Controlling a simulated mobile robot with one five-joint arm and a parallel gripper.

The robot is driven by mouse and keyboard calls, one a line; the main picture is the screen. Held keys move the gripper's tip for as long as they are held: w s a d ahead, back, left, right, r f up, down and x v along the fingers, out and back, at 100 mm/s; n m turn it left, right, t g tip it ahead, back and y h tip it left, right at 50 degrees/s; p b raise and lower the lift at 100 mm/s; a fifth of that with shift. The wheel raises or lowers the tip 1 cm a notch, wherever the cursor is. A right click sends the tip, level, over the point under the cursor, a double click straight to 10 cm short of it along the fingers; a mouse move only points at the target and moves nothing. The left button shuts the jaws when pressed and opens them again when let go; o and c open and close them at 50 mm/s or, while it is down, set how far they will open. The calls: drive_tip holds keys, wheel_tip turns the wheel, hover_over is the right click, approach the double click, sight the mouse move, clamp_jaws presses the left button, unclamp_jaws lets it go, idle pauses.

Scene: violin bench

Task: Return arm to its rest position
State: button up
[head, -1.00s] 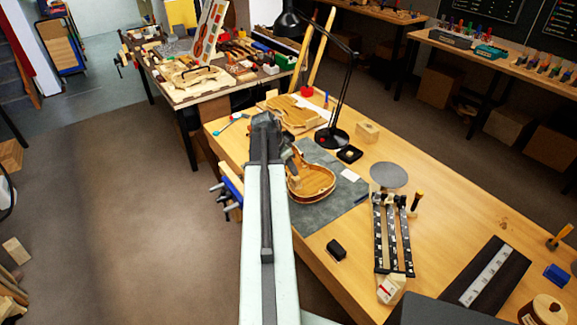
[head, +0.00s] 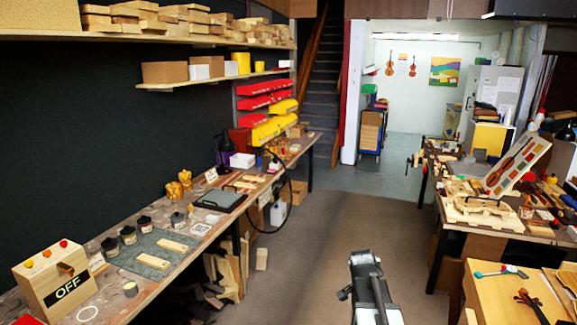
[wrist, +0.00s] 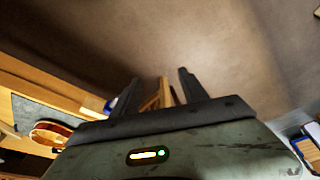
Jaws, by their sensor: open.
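My arm shows at the bottom of the head view, with my gripper (head: 364,262) at its far end over the floor aisle. Its fingers cannot be made out clearly there. In the wrist view my gripper (wrist: 158,84) has its two dark fingers apart, with nothing held between them. A wooden piece shows beyond the gap, and bare floor fills most of that view.
A long bench (head: 205,215) with jars and an OFF box (head: 60,283) runs along the left. A cluttered workbench (head: 480,215) stands at right, with a wooden bench (head: 500,300) nearer. The aisle floor (head: 330,220) between is clear. A violin body (wrist: 50,133) shows at left in the wrist view.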

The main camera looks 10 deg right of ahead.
drive_tip(key=s+a+n+y, duration=0.1)
drive_tip(key=a+n, duration=0.5)
drive_tip(key=a, duration=0.6)
drive_tip(key=s+a+n+y, duration=0.2)
drive_tip(key=s+a+n, duration=0.2)
drive_tip(key=a+n, duration=0.3)
drive_tip(key=a+f, duration=0.1)
drive_tip(key=a, duration=0.4)
drive_tip(key=shift+n+g, duration=0.3)
drive_tip(key=shift+g, duration=0.1)
